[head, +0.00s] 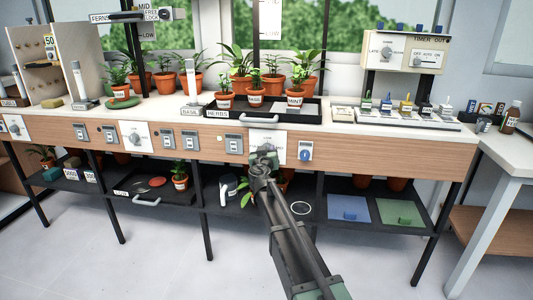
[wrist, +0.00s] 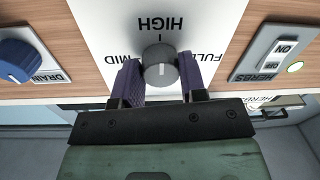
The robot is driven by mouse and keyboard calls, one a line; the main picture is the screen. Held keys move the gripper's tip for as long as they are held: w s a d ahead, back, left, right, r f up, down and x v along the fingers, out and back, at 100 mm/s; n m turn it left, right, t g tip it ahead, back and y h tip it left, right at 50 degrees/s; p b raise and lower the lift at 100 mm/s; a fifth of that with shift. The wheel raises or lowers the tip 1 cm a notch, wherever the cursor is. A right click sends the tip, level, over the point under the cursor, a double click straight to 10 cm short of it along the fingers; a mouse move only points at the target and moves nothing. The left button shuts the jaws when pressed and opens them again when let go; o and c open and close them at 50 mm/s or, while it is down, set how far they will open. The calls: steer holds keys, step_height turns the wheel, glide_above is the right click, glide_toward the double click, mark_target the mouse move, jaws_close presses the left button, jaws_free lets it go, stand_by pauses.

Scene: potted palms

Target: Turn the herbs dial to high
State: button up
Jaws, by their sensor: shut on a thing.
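The herbs dial is a round grey knob (wrist: 159,67) on a white plate (wrist: 205,22). The plate shows upside down in the wrist view, with HIGH and a tick above the knob, MID at left and part of FULL at right. My gripper (wrist: 159,77) has its two purple fingers on either side of the knob and is shut on it. A pale line marks the knob's face, but I cannot tell surely where it points. In the head view my gripper (head: 265,158) is at the bench front and covers the knob; the plate (head: 266,137) shows behind it.
A blue DRAIN knob (wrist: 20,63) is at left in the wrist view, and the HERBS ON/OFF switch (wrist: 277,50) with a lit lamp (wrist: 294,67) at right. The black herbs tray (head: 226,114) with potted plants stands above. A dark shelf (head: 330,214) lies below.

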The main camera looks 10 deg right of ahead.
steer(key=o, duration=0.9)
steer(key=v, duration=1)
steer(key=shift+s+a, duration=0.2)
steer(key=shift+s, duration=0.15)
